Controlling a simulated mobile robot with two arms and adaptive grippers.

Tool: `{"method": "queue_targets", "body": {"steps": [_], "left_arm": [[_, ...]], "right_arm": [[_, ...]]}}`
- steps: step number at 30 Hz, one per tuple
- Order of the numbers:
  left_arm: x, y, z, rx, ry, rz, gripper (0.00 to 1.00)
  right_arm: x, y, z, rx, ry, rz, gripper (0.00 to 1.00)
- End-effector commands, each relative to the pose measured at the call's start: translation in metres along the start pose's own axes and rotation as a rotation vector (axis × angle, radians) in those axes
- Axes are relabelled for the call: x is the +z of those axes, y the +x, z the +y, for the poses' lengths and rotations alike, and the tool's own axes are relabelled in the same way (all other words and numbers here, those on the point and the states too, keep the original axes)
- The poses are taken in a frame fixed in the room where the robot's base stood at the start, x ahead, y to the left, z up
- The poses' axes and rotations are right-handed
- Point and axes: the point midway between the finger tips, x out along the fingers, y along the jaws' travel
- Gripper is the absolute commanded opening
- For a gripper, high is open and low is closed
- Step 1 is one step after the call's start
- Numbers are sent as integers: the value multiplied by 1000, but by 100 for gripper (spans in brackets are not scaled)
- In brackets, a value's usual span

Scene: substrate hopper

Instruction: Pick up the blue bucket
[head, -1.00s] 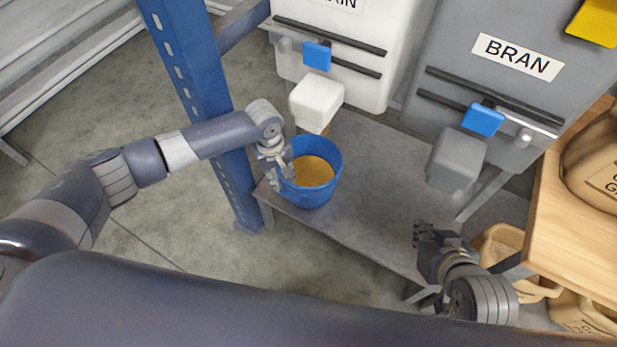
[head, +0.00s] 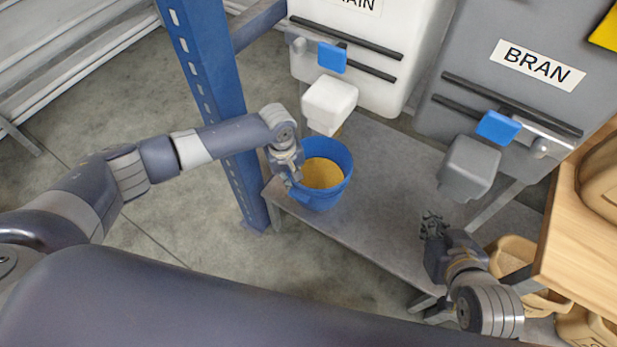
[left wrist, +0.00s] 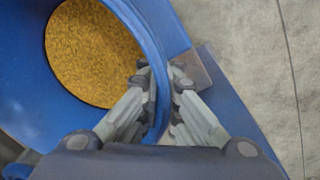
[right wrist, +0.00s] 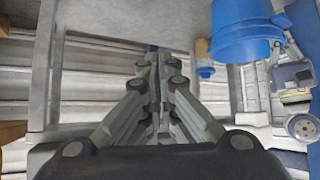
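The blue bucket (head: 322,199) stands upright on the grey metal shelf (head: 385,165), near its left end. It holds golden-brown grain (head: 322,173). My left gripper (head: 291,181) is at the bucket's left rim. In the left wrist view its fingers (left wrist: 159,84) are closed in on both sides of the bucket's rim (left wrist: 153,45), one inside and one outside. My right gripper (head: 433,227) is empty, to the right of the bucket and apart from it. In the right wrist view its fingers (right wrist: 159,75) are together, and the bucket (right wrist: 240,30) shows at upper right.
A white hopper (head: 350,45) with a white spout (head: 329,103) is above the bucket. A grey hopper labelled BRAN (head: 500,70) is to the right. A blue post (head: 215,90) stands left of the shelf. A wooden table (head: 580,230) is at the right.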

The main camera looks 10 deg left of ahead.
Motion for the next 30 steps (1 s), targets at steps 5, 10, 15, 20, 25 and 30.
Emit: {"method": "queue_targets", "body": {"steps": [5, 10, 15, 20, 25, 30], "left_arm": [[0, -2, 1, 2, 0, 1, 0], [0, -7, 1, 2, 0, 1, 0], [0, -17, 2, 3, -1, 1, 0], [0, -28, 4, 4, 0, 0, 0], [-1, -39, 4, 4, -1, 1, 0], [24, -42, -4, 3, 2, -2, 0]], "right_arm": [[2, -1, 0, 0, 0, -10, 0], [15, -5, 1, 2, 1, -73, 0], [39, -13, 4, 9, 3, -184, 0], [64, -25, 8, 16, 6, -307, 0], [89, -40, 10, 23, 10, -432, 0], [111, -64, 13, 29, 15, -569, 0]]}}
